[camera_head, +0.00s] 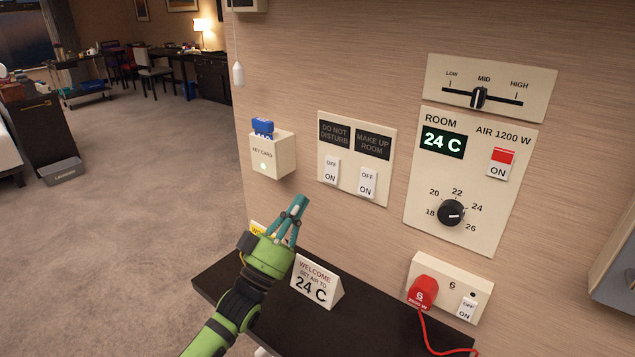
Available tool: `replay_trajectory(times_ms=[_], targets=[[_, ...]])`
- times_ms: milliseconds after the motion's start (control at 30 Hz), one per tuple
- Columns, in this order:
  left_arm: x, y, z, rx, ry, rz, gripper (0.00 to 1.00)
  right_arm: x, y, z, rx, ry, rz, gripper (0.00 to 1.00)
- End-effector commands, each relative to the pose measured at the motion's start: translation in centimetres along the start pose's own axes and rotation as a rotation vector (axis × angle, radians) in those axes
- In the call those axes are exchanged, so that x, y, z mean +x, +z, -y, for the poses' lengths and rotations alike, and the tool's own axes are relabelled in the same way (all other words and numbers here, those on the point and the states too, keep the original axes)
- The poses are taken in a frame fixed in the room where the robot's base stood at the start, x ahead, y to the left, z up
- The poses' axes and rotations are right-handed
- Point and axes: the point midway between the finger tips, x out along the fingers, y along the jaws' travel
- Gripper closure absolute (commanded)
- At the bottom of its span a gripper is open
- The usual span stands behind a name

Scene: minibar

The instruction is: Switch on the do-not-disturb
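The wall plate (349,192) carries two dark labels and two white rocker switches. The dark DO NOT DISTURB label (335,134) is on the left, and its OFF/ON switch (332,170) is below it. The MAKE UP ROOM label (373,145) is on the right, with its own OFF/ON switch (367,182) below. Both labels look unlit. My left gripper (299,203) is below and left of the do-not-disturb switch, apart from it. Its fingers meet at the tips and hold nothing visible. My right gripper is not in view.
A key card holder (271,156) with a blue card is left of the plate. A WELCOME sign (315,281) stands on the dark shelf (375,326) beside my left gripper. A thermostat panel (471,187) and a red plug (423,291) are to the right.

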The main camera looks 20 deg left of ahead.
Motion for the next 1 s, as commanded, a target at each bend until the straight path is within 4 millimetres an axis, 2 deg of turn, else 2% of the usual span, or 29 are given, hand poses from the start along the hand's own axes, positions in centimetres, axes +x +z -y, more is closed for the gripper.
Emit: replay_trajectory(times_ms=[33,133,200,333,500,867,1000], targets=[[1.5,-0.4,0.0,0.0,0.0,-0.003,1.0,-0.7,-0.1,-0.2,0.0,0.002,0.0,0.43],[3.6,-0.3,0.0,0.001,0.0,-0.001,1.0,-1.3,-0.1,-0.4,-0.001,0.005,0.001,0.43],[4.0,0.9,0.0,-0.001,-0.001,0.002,1.0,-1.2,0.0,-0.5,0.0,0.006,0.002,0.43],[5.0,1.9,0.0,0.001,-0.001,0.001,1.0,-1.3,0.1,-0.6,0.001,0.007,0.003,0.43],[5.6,2.7,0.0,0.001,0.0,0.002,1.0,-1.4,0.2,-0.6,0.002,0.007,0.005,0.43],[5.7,2.9,0.0,0.0,0.0,0.001,1.0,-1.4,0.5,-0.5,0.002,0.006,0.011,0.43],[5.6,3.2,0.0,0.0,0.0,-0.01,1.0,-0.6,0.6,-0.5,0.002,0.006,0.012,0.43]])
